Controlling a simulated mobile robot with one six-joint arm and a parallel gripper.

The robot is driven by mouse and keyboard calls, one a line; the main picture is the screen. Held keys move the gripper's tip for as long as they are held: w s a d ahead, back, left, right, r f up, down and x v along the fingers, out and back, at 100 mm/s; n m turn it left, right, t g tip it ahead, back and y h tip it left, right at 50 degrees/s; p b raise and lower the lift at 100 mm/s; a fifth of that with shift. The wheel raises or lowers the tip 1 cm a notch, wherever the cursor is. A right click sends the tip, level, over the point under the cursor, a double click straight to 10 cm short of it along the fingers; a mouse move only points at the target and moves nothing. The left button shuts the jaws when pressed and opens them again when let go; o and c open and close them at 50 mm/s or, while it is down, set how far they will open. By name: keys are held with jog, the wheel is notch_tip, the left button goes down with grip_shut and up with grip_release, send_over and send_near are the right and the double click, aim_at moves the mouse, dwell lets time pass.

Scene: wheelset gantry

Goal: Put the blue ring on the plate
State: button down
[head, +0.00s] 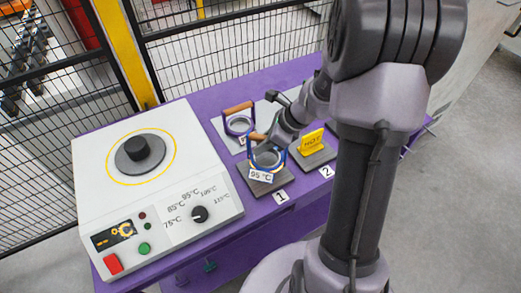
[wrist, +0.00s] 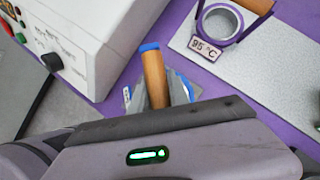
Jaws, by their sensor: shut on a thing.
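A blue ring (head: 281,158) with a wooden handle and a "95 °C" label is at the dark square plate marked 1 (head: 256,187). I cannot tell whether it touches the plate or hangs just above it. My gripper (head: 262,138) is shut on its wooden handle from above. In the wrist view the handle (wrist: 154,72), with a blue end, stands between the jaws (wrist: 160,98); the gripper body hides most of the ring. A second ring (head: 238,124) with a wooden handle sits behind on a light grey board; it also shows in the wrist view (wrist: 219,22).
A white heater box (head: 150,190) with a round grey disc and dark knob stands left. A yellow HOT sign (head: 312,140) stands on plate 2 (head: 314,158) at right. The purple table (head: 195,92) has a mesh fence behind it.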

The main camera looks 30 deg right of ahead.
jog(key=shift+w+f+b, duration=0.15)
jog(key=shift+f+b, duration=1.1)
jog(key=shift+f, duration=0.65)
jog(key=c, duration=1.3)
grip_release()
jog(key=shift+o, duration=0.2)
